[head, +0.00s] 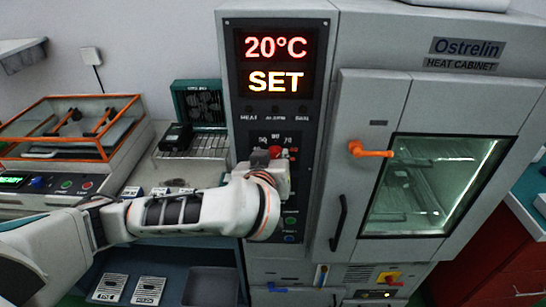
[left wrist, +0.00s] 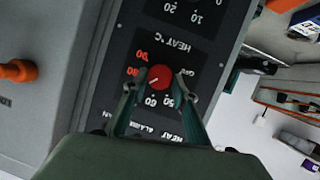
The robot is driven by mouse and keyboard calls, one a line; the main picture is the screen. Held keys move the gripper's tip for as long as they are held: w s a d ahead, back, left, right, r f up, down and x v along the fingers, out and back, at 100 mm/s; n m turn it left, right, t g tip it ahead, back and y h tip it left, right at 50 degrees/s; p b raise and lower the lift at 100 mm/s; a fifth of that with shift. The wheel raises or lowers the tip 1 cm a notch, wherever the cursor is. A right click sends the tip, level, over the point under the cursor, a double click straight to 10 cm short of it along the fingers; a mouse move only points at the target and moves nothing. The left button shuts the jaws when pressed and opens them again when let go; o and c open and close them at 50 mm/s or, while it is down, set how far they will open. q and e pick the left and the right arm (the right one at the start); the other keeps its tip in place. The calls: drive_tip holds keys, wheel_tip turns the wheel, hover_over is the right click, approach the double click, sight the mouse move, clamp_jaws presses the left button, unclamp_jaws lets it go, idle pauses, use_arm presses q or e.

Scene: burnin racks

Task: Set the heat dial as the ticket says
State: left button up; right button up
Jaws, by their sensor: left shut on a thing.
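The heat dial is a red round knob (left wrist: 160,77) on the dark panel of the heat cabinet, with white and red numbers around it. It also shows in the head view (head: 275,152), partly hidden by my left gripper (head: 272,160). In the left wrist view, my left gripper (left wrist: 160,84) has a finger on either side of the knob and is shut on it. A pale pointer mark shows on the knob, too small to read surely. The display (head: 276,62) above reads 20°C and SET. I cannot make out a ticket. My right gripper is not in view.
An orange handle (head: 370,150) sticks out from the cabinet door (head: 440,185) right of the panel. Green and blue buttons (head: 290,229) sit below the dial. An orange-framed glass-lidded unit (head: 65,130) stands at the left. A grey bin (head: 211,287) is below.

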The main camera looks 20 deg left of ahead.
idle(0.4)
use_arm(q)
drive_tip(key=o, duration=1.1)
drive_tip(key=shift+v, duration=3.75)
